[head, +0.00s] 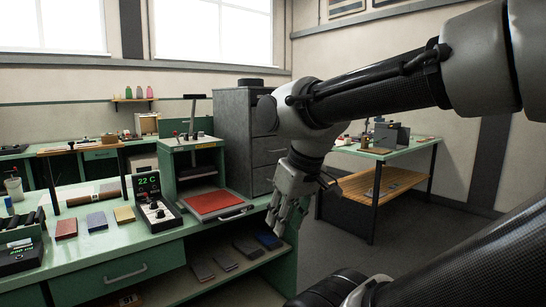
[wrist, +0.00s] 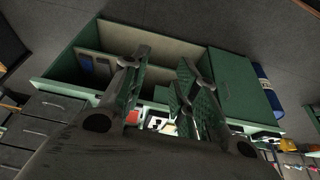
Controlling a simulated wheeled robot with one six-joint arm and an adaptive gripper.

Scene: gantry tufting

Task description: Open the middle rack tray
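A green rack (head: 187,150) stands on the bench in the head view, with open slots in its front. A tray with a red sheet (head: 216,201) sticks out at its base, with a grey handle along its front edge. I cannot tell from the picture which rack level this tray belongs to. My gripper (head: 281,218) hangs to the right of the tray, apart from it, pointing down past the bench end. In the wrist view my gripper (wrist: 160,95) has its fingers spread with nothing between them. A small red patch shows behind the fingers there.
A grey drawer cabinet (head: 233,140) stands right of the rack. A control box reading 22 C (head: 153,205) is left of the tray. Coloured tiles lie on the bench; several dark ones lie on the lower shelf (head: 215,279). Floor is open toward the wooden-shelved table (head: 380,186).

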